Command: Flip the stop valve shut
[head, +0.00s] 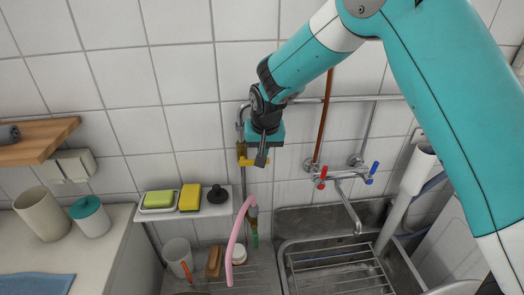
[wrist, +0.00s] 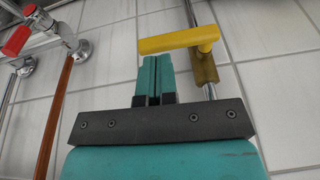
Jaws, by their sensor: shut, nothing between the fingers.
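The stop valve has a yellow lever (wrist: 180,40) and a brass body (wrist: 203,68) on a chrome pipe on the tiled wall. In the wrist view the lever lies crosswise to the pipe. In the head view the yellow lever (head: 246,162) shows beside my gripper (head: 261,158), which hides part of it. My gripper's teal fingers (wrist: 153,62) are together and empty. In the wrist view their tips appear just below the lever's free end, to the left of the valve body. I cannot tell whether they touch the lever.
A mixer tap (head: 340,175) with red and blue handles and a copper pipe (head: 327,112) are to the right. Below are a pink hose (head: 236,240) and a sink with a wire rack (head: 335,268). A soap shelf (head: 185,211) is on the left.

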